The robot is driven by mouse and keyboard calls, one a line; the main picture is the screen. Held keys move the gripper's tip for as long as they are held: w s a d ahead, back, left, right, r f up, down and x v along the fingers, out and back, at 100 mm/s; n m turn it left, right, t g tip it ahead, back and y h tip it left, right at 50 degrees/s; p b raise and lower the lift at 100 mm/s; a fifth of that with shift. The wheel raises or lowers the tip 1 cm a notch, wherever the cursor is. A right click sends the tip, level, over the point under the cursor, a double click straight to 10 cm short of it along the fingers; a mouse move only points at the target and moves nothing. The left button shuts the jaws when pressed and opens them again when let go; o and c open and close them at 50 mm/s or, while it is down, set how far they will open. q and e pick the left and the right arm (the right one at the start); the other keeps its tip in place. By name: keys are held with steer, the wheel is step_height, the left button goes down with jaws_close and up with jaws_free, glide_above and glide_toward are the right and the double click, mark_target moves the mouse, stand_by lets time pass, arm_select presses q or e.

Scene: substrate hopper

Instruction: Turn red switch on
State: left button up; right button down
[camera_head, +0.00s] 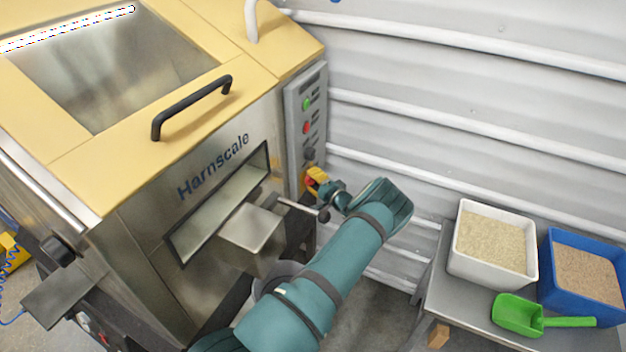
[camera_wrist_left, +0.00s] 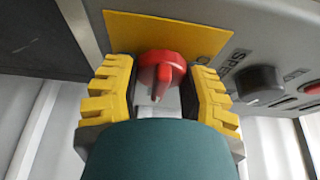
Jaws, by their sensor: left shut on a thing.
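The red switch (camera_wrist_left: 160,75) is a rotary knob on a yellow plate (camera_wrist_left: 200,35) on the grey control panel (camera_head: 292,120). In the left wrist view it sits between the two yellow fingers of my left gripper (camera_wrist_left: 160,92), with its pointer ridge facing down the picture. In the head view my left gripper (camera_head: 316,181) is at the lower end of the panel, and only a little red shows there. The fingers are closed in around the knob; the exact contact is hard to see. My right gripper is not in view.
A black knob (camera_wrist_left: 258,86) is beside the switch. Green (camera_head: 307,104) and red (camera_head: 306,127) buttons sit higher on the panel. A metal handle (camera_head: 300,208) juts from the hopper near my arm. A white bin (camera_head: 455,268) and blue bin (camera_head: 552,293) stand at right.

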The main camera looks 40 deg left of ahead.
arm_select(q)
steer(key=shift+r, duration=0.1)
stand_by(0.3)
steer(key=o, duration=1.2)
steer(key=shift+a, duration=0.1)
steer(key=d, duration=0.8)
steer(key=s+d, duration=0.1)
steer(key=d, duration=0.3)
